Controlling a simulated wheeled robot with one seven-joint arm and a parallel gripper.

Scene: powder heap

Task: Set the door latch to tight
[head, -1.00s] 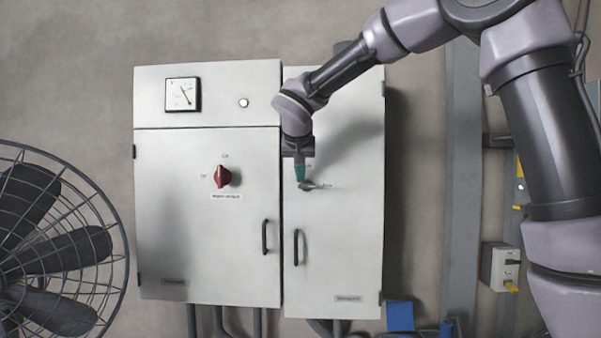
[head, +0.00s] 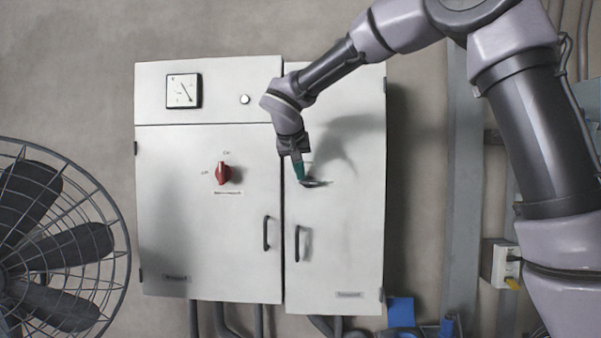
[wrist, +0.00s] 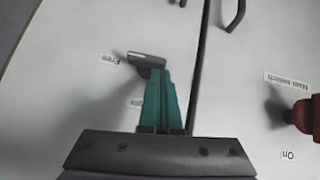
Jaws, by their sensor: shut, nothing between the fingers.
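The door latch (head: 315,184) is a small dark grey lever on the upper left of the right cabinet door (head: 345,230). In the wrist view the latch (wrist: 147,59) lies nearly crosswise, its free end pointing at the "Free" label (wrist: 109,59). A second label (wrist: 137,102), apparently "Tight", is partly hidden by my fingers. My gripper (head: 301,177) has green fingers, shut together and empty. In the wrist view its fingertips (wrist: 158,72) are at the pivot end of the latch. I cannot tell whether they touch it.
The left cabinet door has a red main switch (head: 223,173) and a black handle (head: 266,233). Another handle (head: 297,243) is below the latch. A caged fan (head: 60,240) stands at the left. A small grey box (head: 498,262) is on the right.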

